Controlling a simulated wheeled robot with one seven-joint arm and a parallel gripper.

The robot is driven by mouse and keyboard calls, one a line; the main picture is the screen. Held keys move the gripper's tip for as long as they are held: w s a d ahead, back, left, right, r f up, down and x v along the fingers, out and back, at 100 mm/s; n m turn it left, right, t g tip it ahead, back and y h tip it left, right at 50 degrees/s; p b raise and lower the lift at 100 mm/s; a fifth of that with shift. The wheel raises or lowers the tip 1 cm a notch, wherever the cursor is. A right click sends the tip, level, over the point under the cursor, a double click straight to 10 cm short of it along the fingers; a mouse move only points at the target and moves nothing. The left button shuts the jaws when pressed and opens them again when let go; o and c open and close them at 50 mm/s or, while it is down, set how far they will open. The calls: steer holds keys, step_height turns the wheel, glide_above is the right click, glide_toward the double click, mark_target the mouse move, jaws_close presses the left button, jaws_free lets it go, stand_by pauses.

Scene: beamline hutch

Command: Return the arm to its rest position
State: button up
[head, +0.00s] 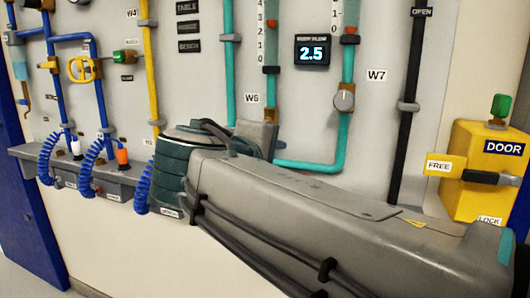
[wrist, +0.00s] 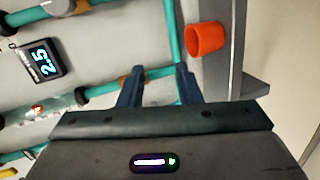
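My arm (head: 320,190) stretches across the lower right of the head view, in front of the wall panel (head: 200,95). Its far end is close to the panel, and the arm hides my gripper's fingers there. In the wrist view my gripper (wrist: 158,76) has its two dark fingers apart with nothing held between them. A teal pipe (wrist: 112,84) passes behind the fingers. I cannot tell how far the fingertips are from it. An orange cup-like thing (wrist: 205,40) is to the right of the fingers, apart from them.
The panel carries blue, yellow, teal and black pipes, a display (head: 312,51) reading 2.5 and a grey knob (head: 344,97). A grey ledge (head: 115,186) with coiled blue hoses juts out at left. A yellow door box (head: 468,205) with a handle stands near my arm at right.

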steer(key=s+d+f+m+g+y+p, duration=0.1)
steer(key=s+d+m+g+p, duration=0.15)
steer(key=d+p, duration=0.3)
steer(key=s+d+f+m+g+p, duration=0.1)
steer(key=d+g+p, duration=0.3)
steer(key=p, duration=0.2)
steer(key=s+d+m+g+y+p, duration=0.4)
steer(key=s+m+p, duration=0.4)
steer(key=p, duration=0.7)
steer(key=shift+s+d+f+m+y, duration=0.15)
steer(key=shift+s+d+m+y, duration=0.15)
steer(key=shift+s+y, duration=0.55)
steer(key=shift+s, duration=0.1)
